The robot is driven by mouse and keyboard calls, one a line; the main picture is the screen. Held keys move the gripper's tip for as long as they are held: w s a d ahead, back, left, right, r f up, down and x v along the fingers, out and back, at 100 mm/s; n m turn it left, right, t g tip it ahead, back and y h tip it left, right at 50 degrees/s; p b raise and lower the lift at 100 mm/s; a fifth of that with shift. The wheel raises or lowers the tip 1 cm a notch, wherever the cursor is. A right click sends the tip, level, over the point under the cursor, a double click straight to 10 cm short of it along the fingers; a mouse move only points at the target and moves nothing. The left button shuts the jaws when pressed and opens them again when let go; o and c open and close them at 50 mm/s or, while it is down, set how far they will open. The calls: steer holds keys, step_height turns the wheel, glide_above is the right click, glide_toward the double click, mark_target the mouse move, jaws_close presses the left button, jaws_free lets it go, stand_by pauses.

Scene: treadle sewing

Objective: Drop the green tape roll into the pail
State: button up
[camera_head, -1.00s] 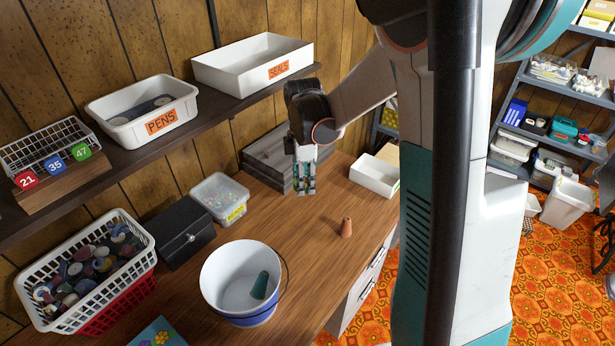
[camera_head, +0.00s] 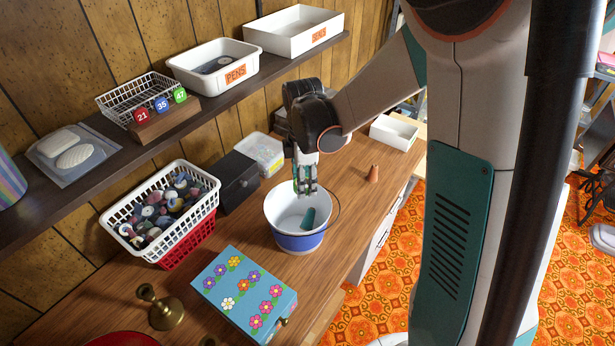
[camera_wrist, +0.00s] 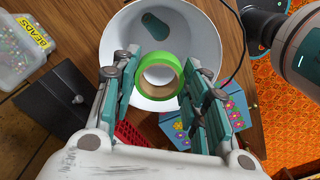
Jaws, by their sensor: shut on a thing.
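The green tape roll (camera_wrist: 159,57) is held between the two fingers of my gripper (camera_wrist: 165,85) in the wrist view, with its pale inner ring showing. In the head view my gripper (camera_head: 306,187) points down over the pail, and I cannot make out the roll there. The pail (camera_head: 300,241) is white inside with a blue band and stands on the wooden desk. In the wrist view the pail (camera_wrist: 118,38) lies behind the held roll. A dark green tapered piece (camera_head: 308,219) lies inside the pail; it also shows in the wrist view (camera_wrist: 155,24).
A flowered box (camera_head: 243,290) and brass candlestick (camera_head: 161,309) stand in front of the pail. A white basket of rolls (camera_head: 128,230), a black box (camera_head: 236,182) and a bead container (camera_head: 262,152) stand to the left. A brown cone (camera_head: 373,174) stands to the right.

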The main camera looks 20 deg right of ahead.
step_height(320, 180, down, 6)
steer(key=b, duration=0.3)
steer(key=shift+r+b, duration=0.2)
steer(key=shift+b, duration=0.1)
steer(key=o, duration=0.9)
steer(key=shift+r, duration=0.1)
step_height(320, 180, up, 12)
steer(key=shift+f, duration=0.1)
